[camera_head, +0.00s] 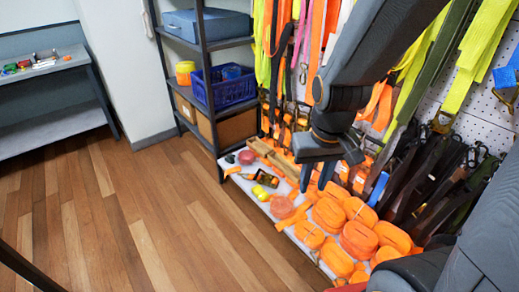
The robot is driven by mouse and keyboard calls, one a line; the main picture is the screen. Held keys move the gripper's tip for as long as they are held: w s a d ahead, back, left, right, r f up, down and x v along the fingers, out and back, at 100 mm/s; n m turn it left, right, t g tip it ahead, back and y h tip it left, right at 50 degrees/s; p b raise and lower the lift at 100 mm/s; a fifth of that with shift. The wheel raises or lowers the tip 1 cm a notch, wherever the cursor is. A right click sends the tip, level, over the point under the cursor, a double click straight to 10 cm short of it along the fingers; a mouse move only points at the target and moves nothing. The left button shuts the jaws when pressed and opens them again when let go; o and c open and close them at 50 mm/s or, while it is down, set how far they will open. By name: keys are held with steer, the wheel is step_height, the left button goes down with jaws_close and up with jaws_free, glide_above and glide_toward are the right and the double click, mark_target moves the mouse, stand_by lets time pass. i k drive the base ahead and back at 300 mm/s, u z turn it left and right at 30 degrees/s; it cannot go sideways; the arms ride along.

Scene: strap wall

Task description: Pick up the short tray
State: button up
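No thing in view can be told for sure as the short tray. A brown, low, wooden-looking piece (272,155) lies at the back of the white low shelf, among orange straps; I cannot tell whether it is a tray. My gripper (317,178) points down above the low shelf, in front of the strap wall. Its two dark fingers are apart, with nothing seen between them. It looks to be right of the brown piece and above the orange strap rolls. My arm hides part of the wall behind it.
Several orange strap rolls (358,240) crowd the white low shelf (238,181). Yellow, orange and black straps hang on the wall. A dark rack holds a blue crate (231,90), a blue case (207,27) and cardboard boxes. The wooden floor (130,215) at left is clear.

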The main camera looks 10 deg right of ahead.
mark_target(262, 148)
steer(key=u, duration=0.35)
steer(key=i, duration=0.4)
steer(key=u, duration=0.95)
steer(key=i, duration=2.15)
steer(key=z, duration=1.4)
steer(key=i, duration=0.7)
steer(key=z, duration=0.75)
